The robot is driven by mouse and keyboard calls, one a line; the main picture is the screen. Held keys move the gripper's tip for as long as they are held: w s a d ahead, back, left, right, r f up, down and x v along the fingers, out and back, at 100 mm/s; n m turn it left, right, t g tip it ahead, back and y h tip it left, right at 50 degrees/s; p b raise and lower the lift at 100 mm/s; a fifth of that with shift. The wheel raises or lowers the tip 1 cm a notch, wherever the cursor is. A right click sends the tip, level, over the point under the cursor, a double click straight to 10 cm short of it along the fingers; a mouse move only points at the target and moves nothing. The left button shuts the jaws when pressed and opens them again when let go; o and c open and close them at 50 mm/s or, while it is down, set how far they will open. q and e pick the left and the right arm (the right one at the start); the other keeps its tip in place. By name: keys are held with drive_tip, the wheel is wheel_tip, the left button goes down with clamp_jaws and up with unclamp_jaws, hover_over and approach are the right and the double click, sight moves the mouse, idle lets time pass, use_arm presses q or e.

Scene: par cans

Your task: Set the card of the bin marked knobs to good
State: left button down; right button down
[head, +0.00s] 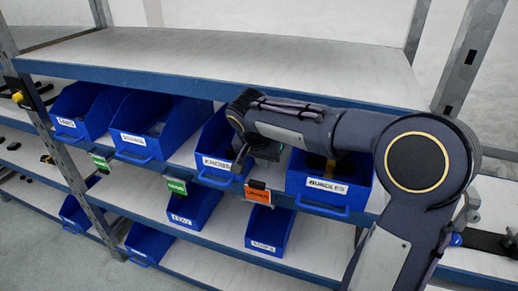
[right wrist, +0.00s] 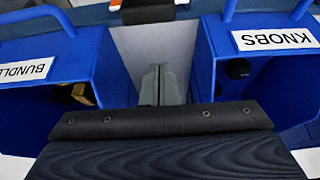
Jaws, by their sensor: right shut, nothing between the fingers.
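The blue bin marked KNOBS (head: 208,170) stands on the middle shelf; its label also shows in the right wrist view (right wrist: 272,40). An orange card (head: 257,194) hangs at the shelf edge between the KNOBS and BUNDLES bins, below my gripper. A sliver of orange (right wrist: 115,4) shows at the top of the right wrist view, beside a dark block. My right gripper (head: 240,163) is shut and empty, at the gap between the two bins. Its closed fingers (right wrist: 160,84) show in the right wrist view, apart from both bins. The card's wording is too small to read surely.
The BUNDLES bin (head: 318,195) stands right of the gap. Two more bins stand to the left, with green cards (head: 177,186) at the shelf edge. Several bins (head: 268,230) sit on the lower shelf. The top shelf (head: 230,60) is bare.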

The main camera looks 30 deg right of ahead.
sight(257, 192)
drive_tip(key=a, duration=0.1)
drive_tip(key=s+a, duration=0.2)
drive_tip(key=shift+s+f+p, duration=0.25)
drive_tip(key=shift+p, duration=0.15)
